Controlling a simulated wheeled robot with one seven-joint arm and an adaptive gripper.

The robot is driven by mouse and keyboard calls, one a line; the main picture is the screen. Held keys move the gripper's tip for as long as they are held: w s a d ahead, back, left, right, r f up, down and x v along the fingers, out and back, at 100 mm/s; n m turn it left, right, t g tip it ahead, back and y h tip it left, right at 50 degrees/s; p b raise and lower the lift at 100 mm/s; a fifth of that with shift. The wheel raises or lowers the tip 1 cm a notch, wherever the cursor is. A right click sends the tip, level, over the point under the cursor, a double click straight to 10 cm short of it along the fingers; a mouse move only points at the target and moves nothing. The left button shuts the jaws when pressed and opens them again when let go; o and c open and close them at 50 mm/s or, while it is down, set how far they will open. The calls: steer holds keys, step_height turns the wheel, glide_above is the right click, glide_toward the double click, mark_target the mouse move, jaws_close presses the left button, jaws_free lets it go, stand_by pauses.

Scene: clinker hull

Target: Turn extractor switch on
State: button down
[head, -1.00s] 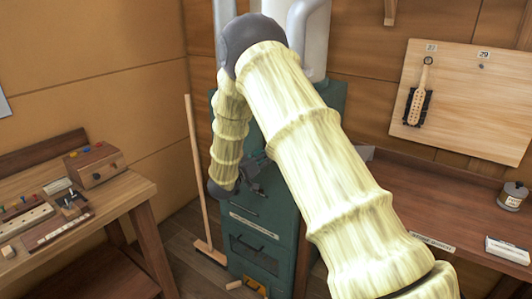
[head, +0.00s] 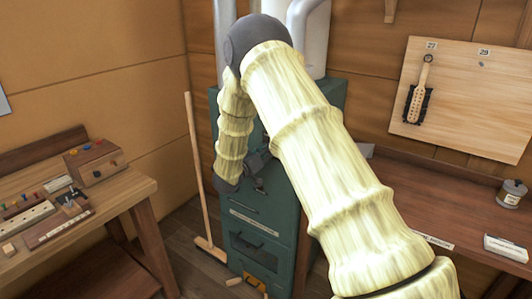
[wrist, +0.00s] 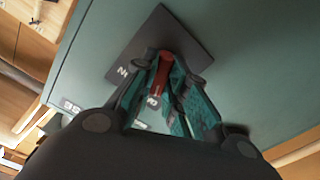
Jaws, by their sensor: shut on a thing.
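The extractor switch shows in the wrist view as a red lever (wrist: 162,74) on a dark square plate (wrist: 152,32) with white markings. The plate is on the front of the green cabinet (head: 262,218). My gripper (wrist: 176,58) is at the plate, with its teal-padded fingers on either side of the red lever, shut on it. In the head view my gripper (head: 257,165) is against the upper front of the cabinet, and the lever is hidden there.
A broom (head: 196,170) stands left of the cabinet. A workbench with small tools (head: 120,192) is at left. A brown counter (head: 440,205) is at right below a pegboard (head: 465,95). A small block and a yellow item lie on the floor by the cabinet.

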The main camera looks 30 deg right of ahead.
steer(key=shift+s+f+m+b, duration=0.1)
steer(key=shift+m+b, duration=2.65)
steer(key=shift+m, duration=0.15)
steer(key=shift+s+f+m+b, duration=0.1)
steer(key=shift+m+b, duration=2.6)
steer(key=shift+m, duration=0.2)
steer(key=shift+r, duration=0.15)
steer(key=c, duration=1.4)
jaws_free()
steer(key=shift+c, duration=0.2)
